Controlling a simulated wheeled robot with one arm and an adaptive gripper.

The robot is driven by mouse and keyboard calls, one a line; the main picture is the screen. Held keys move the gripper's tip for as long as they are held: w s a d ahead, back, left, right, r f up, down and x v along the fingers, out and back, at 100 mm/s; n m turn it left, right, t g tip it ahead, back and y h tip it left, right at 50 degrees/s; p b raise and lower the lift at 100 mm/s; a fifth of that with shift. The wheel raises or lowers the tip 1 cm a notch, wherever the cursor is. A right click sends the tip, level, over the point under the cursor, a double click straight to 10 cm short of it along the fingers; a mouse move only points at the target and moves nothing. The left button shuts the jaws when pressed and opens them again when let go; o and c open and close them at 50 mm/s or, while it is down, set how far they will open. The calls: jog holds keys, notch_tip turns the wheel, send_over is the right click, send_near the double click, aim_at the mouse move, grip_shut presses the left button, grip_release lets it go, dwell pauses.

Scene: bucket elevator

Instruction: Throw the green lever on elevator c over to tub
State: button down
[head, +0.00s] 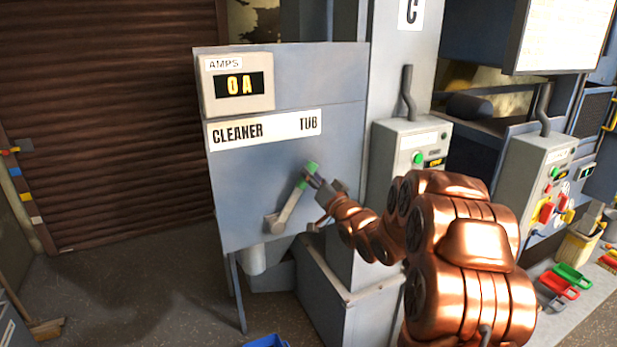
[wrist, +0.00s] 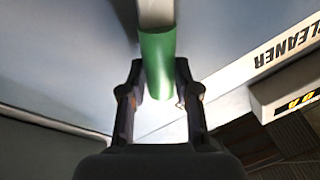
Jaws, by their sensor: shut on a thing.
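The lever has a grey arm (head: 289,210) and a green grip (head: 312,167), on the front of a blue-grey panel (head: 345,110). It leans up and to the right from its pivot, its top below the word TUB on the white label (head: 264,129). CLEANER stands at the label's left. My gripper (head: 307,179) comes in from the right and is shut on the green grip, hiding part of it. In the wrist view the grip (wrist: 157,62) lies between both fingers (wrist: 159,82). A sign with a C (head: 411,12) is on the column above.
An AMPS display (head: 237,84) reads 0A at the panel's upper left. A grey control box (head: 408,150) with a green button stands right of the panel, behind my arm. A second box (head: 535,165) is farther right. Open floor (head: 130,290) lies left, before a brown shutter (head: 110,120).

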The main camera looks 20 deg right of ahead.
jog(key=c, duration=1)
grip_release()
jog(key=shift+d+f, duration=0.2)
jog(key=shift+d, duration=0.05)
jog(key=shift+o, duration=0.9)
jog(key=shift+a+r, duration=0.1)
jog(key=shift+s, duration=0.1)
jog(key=v, duration=1.2)
